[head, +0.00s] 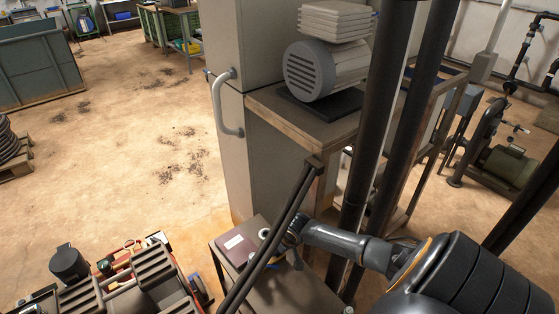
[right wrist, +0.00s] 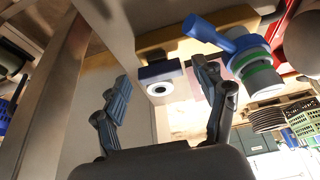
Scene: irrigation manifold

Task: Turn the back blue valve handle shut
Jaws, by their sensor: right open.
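In the right wrist view, a blue valve handle (right wrist: 207,33) sticks out to the left from a round valve body (right wrist: 258,72) with blue and green bands. My right gripper (right wrist: 160,72) is open and empty, its two fingers spread apart. The handle lies above and just right of the right fingertip, outside the space between the fingers. I cannot tell whether they touch, or whether this is the back handle. In the head view, my right arm reaches in from the right to a low grey stand (head: 290,285); its gripper is mostly hidden by dark bars. My left gripper is not in view.
A dark block with a white ring (right wrist: 160,88) lies beyond my fingers. Dark upright pipes (head: 375,120) stand close to my arm. A tall cabinet (head: 235,130) and a motor (head: 325,70) on a shelf stand behind. Open floor (head: 130,130) lies left.

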